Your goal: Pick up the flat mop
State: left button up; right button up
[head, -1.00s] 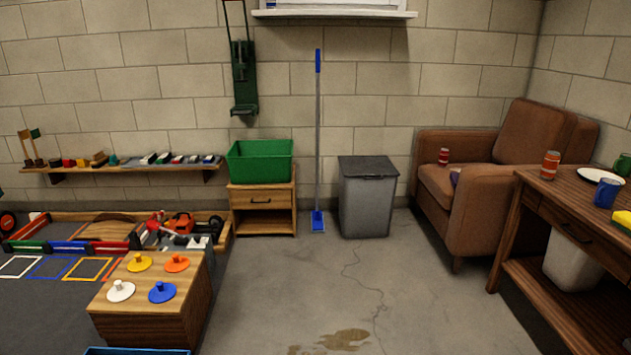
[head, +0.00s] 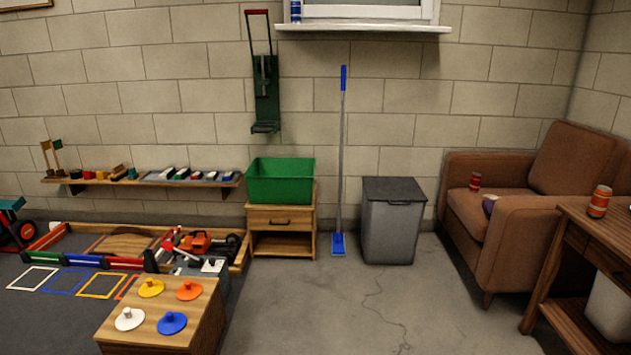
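The flat mop (head: 341,160) stands nearly upright against the back wall. It has a blue grip at the top, a thin grey pole and a blue flat head (head: 338,244) on the floor. It stands between the small wooden cabinet and the grey bin, apart from me across the floor. Neither of my grippers shows in the head view.
A grey lidded bin (head: 391,222) stands right of the mop. A wooden cabinet (head: 282,244) with a green crate (head: 280,181) stands left. A wooden block table (head: 167,318) with coloured knobs is at front left, an armchair (head: 509,230) at right.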

aim_at(338, 242)
jog(key=i+l+u, duration=0.2)
jog(key=i, duration=0.5)
jog(key=i+l+u, duration=0.15)
jog(key=i+l, duration=0.2)
jog(key=i, duration=0.35)
jog(key=i+l+u, duration=0.2)
jog(key=i+l, duration=0.2)
jog(key=i, duration=0.25)
jog(key=i+l+u, duration=0.2)
jog(key=i+l, duration=0.3)
jog(key=i, duration=0.15)
